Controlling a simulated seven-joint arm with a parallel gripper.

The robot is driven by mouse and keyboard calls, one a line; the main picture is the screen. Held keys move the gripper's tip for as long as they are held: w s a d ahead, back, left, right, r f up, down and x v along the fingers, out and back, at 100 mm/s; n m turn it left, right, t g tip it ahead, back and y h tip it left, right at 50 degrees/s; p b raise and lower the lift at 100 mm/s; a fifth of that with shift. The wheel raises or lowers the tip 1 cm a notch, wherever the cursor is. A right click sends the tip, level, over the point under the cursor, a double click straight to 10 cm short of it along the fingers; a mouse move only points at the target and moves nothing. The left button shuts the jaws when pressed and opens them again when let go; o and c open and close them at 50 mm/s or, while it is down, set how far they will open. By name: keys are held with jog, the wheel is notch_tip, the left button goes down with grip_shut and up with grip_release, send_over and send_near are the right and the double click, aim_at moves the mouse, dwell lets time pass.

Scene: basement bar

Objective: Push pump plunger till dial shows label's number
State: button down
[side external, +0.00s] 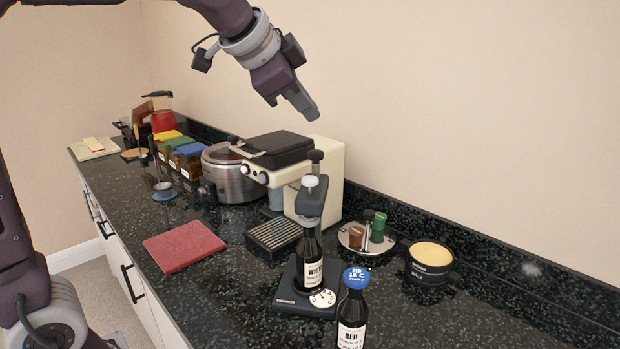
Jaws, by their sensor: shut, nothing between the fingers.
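A dark pump stand (284,298) stands on the counter with a dark bottle (309,245) upright in it, its white label starting with "WHI". A second dark bottle (352,312), labelled "RED", stands to the right under a blue round tag (356,277) reading "RED 16 C" and a blurred last line. My gripper (312,114) is shut and empty, in the air above the pump, apart from it.
A cream coffee machine (331,180) with a drip tray (273,234) stands behind the pump. A round caddy (353,246) and a salt pot (429,262) are to the right. A red mat (184,247) lies left. A steel pot (231,185) is farther back.

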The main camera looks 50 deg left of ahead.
aim_at(312, 177)
jog(key=shift+f, duration=4.45)
jog(key=shift+f, duration=0.15)
jog(key=shift+f, duration=0.25)
jog(key=shift+f, duration=1.1)
jog(key=shift+r, duration=1.55)
jog(key=shift+r, duration=2.5)
